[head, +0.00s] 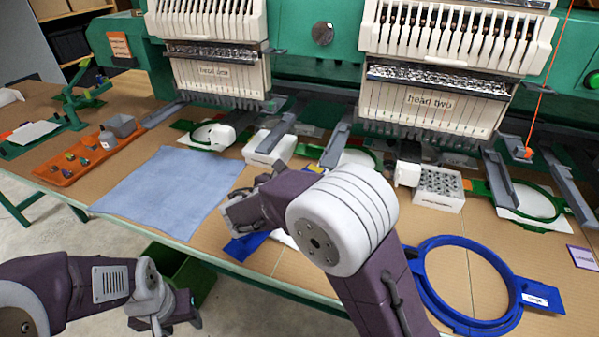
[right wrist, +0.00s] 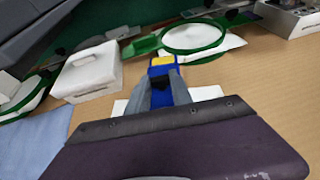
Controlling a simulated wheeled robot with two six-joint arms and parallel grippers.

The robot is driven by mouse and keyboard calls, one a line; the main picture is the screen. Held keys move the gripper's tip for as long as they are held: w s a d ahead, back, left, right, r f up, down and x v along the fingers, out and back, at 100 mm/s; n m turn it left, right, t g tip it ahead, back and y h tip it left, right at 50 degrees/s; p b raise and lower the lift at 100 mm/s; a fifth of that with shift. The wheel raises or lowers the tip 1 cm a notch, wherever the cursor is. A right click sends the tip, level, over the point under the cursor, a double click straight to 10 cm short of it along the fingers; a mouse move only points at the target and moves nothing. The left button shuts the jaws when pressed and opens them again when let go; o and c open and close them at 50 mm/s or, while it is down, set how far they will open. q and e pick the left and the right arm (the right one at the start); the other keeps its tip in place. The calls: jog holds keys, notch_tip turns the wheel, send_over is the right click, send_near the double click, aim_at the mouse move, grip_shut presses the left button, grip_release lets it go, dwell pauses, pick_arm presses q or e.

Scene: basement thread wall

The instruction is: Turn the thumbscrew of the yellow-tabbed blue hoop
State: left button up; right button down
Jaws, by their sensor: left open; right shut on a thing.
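The blue hoop with a yellow tab shows in the right wrist view (right wrist: 177,65) as a narrow blue piece with yellow at its far end. In the head view a blue part (head: 245,246) shows on the table below my right gripper; my arm hides the rest. My right gripper (head: 238,210) is low over the table's front part and shut on a part of this blue piece. In the wrist view its fingers (right wrist: 163,90) close around it; I cannot make out the thumbscrew. My left gripper (head: 182,310) is open and empty, low beside the table's front edge.
A large blue hoop (head: 424,290) with a white label lies at the front right. A blue cloth (head: 165,190) lies left of my right gripper.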

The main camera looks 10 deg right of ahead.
jog(key=m+g+h+p, duration=0.1)
jog(key=p, duration=0.2)
jog(key=m+g+h+p, duration=0.1)
jog(key=m+g+p, duration=0.1)
jog(key=p, duration=0.1)
jog(key=w+m+g+h+p, duration=0.1)
jog(key=m+g+p, duration=0.1)
jog(key=p, duration=0.1)
jog(key=shift+a+r, duration=0.25)
jog(key=shift+a, duration=0.1)
jog(key=shift+w+f+m+g+h+p, duration=0.15)
jog(key=shift+m+g+h+p, duration=0.1)
jog(key=shift+m+g, duration=0.25)
jog(key=shift+s+f+m+g+h+p, duration=0.15)
jog(key=shift+m+g+h, duration=0.1)
jog(key=shift+m+g, duration=0.25)
jog(key=shift+w, duration=0.1)
jog(key=c, duration=1.1)
grip_release()
jog(key=shift+a+r, duration=0.1)
jog(key=shift+a, duration=0.05)
jog(key=v, duration=0.8)
jog(key=shift+a+r+p, duration=0.15)
jog(key=shift+a+p, duration=0.2)
jog(key=shift+a, duration=0.05)
